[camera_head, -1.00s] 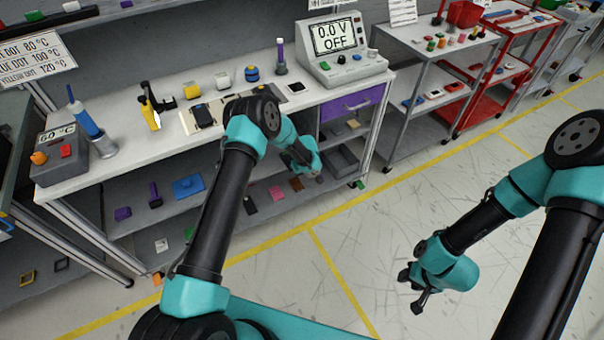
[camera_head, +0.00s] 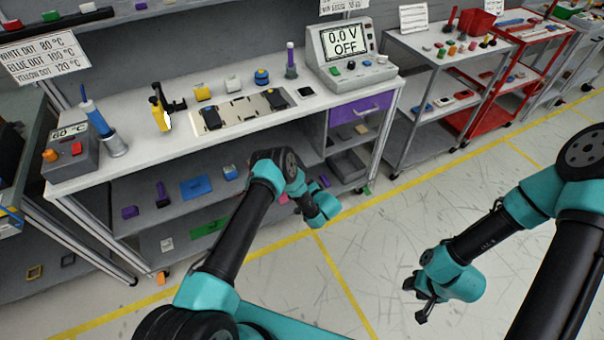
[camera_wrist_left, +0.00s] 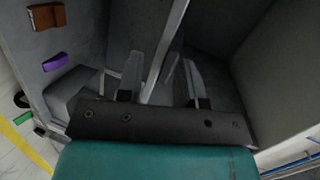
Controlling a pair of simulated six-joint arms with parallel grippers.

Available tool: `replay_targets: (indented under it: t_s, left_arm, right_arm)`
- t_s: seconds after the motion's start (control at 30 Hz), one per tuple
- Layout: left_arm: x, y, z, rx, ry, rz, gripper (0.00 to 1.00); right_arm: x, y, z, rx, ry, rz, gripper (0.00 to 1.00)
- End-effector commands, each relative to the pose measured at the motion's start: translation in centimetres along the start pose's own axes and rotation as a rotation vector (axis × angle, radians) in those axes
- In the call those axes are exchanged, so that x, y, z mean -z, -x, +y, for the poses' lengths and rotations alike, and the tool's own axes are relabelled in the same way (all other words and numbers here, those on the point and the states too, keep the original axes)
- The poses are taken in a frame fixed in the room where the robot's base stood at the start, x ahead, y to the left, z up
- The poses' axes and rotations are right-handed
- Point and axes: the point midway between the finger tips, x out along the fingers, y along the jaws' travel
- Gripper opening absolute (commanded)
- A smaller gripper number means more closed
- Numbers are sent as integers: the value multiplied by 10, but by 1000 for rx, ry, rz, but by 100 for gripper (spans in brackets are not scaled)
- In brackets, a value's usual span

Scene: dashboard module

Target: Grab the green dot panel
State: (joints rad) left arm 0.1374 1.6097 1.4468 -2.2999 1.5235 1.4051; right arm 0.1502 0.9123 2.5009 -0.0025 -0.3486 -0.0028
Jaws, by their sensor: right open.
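A flat green panel (camera_head: 209,228) lies on the lower shelf of the workbench in the head view. Whether it bears a dot is too small to tell. My left arm reaches in front of the bench. Its gripper end (camera_head: 322,212) is low at the bench's right part, right of the green panel and apart from it; its fingers are hidden in the head view. In the left wrist view my left gripper (camera_wrist_left: 163,80) has its fingers spread with nothing held between them. My right gripper (camera_head: 422,302) is open and empty over the floor at right.
The benchtop (camera_head: 190,145) holds a power supply (camera_head: 350,55), a soldering iron stand (camera_head: 110,145) and a module base (camera_head: 238,112). A blue panel (camera_head: 195,187) and small purple parts lie on the shelf below. A purple drawer (camera_head: 358,112) is at right.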

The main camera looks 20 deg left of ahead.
Motion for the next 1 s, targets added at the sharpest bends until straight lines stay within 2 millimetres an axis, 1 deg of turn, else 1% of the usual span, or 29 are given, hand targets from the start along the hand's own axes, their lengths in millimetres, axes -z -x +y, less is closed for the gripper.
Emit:
replay_targets:
  t_s: [0.03,0.1,0.2,0.33,0.73,0.87,1.0]
  left_arm:
    - [2,9,4,60,-40,51,34]
    - [7,21,5,141,-81,117,34]
    - [11,35,5,224,-113,181,34]
    - [13,43,5,268,-126,215,34]
    - [14,41,4,269,-126,215,34]
    - [15,35,2,270,-125,214,34]
    - [18,23,-1,270,-125,214,34]
  right_arm:
    - [0,0,0,0,0,0,43]
    - [0,0,0,0,0,0,43]
    - [0,0,0,0,0,0,43]
    - [0,0,0,0,0,0,43]
    - [0,0,0,0,0,0,43]
    - [0,0,0,0,0,0,43]
    - [0,0,0,0,0,0,43]
